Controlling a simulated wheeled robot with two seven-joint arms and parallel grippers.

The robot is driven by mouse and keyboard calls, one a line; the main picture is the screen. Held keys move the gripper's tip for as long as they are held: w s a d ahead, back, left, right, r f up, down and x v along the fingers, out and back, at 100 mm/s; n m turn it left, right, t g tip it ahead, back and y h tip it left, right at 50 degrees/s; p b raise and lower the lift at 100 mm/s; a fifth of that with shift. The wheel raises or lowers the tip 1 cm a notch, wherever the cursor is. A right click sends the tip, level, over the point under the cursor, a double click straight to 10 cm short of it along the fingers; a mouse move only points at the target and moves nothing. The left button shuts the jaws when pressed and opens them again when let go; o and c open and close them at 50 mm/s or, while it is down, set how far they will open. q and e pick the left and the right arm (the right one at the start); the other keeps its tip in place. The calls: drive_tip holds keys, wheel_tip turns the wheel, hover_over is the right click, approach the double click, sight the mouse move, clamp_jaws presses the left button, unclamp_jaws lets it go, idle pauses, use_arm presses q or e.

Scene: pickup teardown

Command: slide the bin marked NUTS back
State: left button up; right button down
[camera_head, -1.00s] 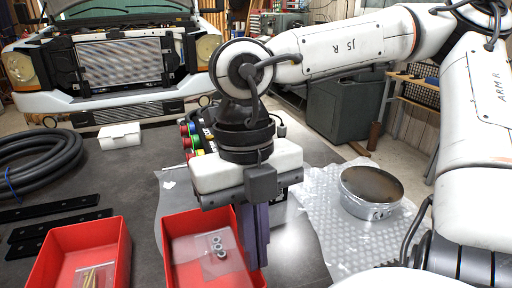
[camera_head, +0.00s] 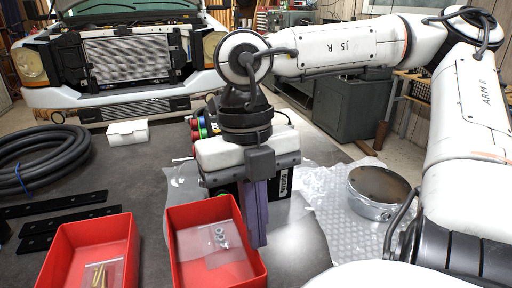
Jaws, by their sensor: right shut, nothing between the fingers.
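Two red open bins stand at the front of the dark table. The right-hand red bin (camera_head: 178,262) holds a clear bag with several metal nuts (camera_head: 220,238). No NUTS marking is readable from here. The left-hand red bin (camera_head: 60,262) holds a bag with brass-coloured pieces (camera_head: 98,276). My right gripper (camera_head: 254,240) points down at the right side of the nuts bin, its fingers shut and empty. The fingers overlap the bin's right rim in the picture; I cannot tell whether they touch it. My left gripper is not in view.
A black hose coil (camera_head: 40,158), black bars (camera_head: 65,222) and a small white box (camera_head: 128,132) lie on the left. A round metal pan (camera_head: 377,192) rests on bubble wrap (camera_head: 335,195) at right. Coloured reels and a black box stand behind my gripper.

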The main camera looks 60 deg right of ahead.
drive_tip(key=shift+w+d+b, duration=0.1)
drive_tip(key=shift+w+b, duration=0.1)
drive_tip(key=shift+b, duration=0.2)
drive_tip(key=w+d+b, duration=0.1)
drive_tip(key=w+d, duration=0.4)
drive_tip(key=w, duration=0.4)
drive_tip(key=shift+w+d+r, duration=0.2)
drive_tip(key=shift+w+d, duration=0.1)
drive_tip(key=shift+d, duration=0.05)
